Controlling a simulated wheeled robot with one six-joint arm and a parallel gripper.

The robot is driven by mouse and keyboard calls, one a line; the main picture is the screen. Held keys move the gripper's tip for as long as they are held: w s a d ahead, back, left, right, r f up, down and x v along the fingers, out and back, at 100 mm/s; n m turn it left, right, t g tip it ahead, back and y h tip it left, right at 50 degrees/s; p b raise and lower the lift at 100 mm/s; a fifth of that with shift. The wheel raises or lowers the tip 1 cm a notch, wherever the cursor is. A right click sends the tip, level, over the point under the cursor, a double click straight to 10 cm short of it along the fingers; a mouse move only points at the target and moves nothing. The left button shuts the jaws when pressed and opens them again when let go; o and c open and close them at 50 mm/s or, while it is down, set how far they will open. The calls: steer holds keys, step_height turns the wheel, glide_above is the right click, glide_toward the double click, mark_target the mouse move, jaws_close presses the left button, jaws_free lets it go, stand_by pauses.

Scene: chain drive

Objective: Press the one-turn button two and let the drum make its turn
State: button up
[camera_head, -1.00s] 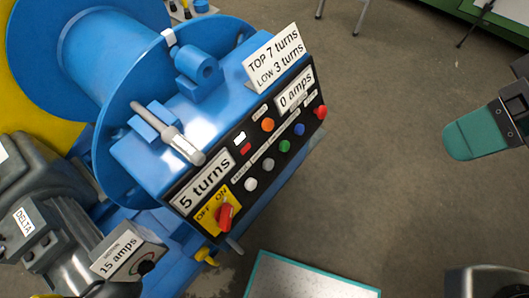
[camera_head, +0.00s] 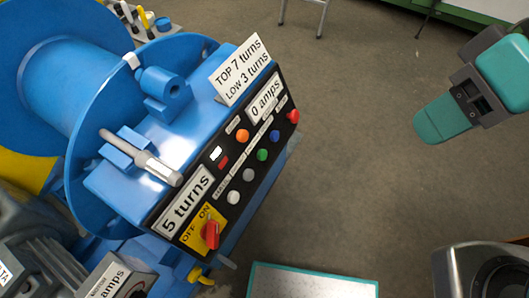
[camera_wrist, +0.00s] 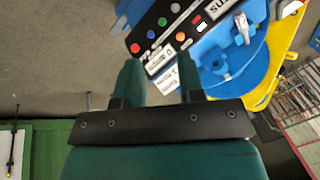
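The blue drum machine's black control panel (camera_head: 232,168) carries a row of round buttons: red (camera_head: 293,116), blue (camera_head: 275,136), green (camera_head: 262,154) and two whitish ones (camera_head: 248,174) (camera_head: 233,197). An orange one (camera_head: 242,136) sits apart. Their small labels are unreadable, so I cannot tell which is button two. The displays read "5 turns" (camera_head: 186,201) and "0 amps" (camera_head: 264,98). The red OFF/ON switch (camera_head: 211,234) is on a yellow plate. The blue drum (camera_head: 80,80) is behind. My gripper (camera_head: 436,122) is right of the panel, touching nothing; its fingers (camera_wrist: 160,75) are apart and empty in the wrist view.
A sign (camera_head: 240,70) reads "TOP 7 turns, LOW 3 turns". A grey lever (camera_head: 142,158) sticks out beside the drum. A grey motor (camera_head: 50,235) stands lower left. A teal-edged pale plate (camera_head: 310,282) lies at the bottom. Open floor (camera_head: 350,150) separates panel and gripper.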

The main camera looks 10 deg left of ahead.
jaws_close()
stand_by(1.4)
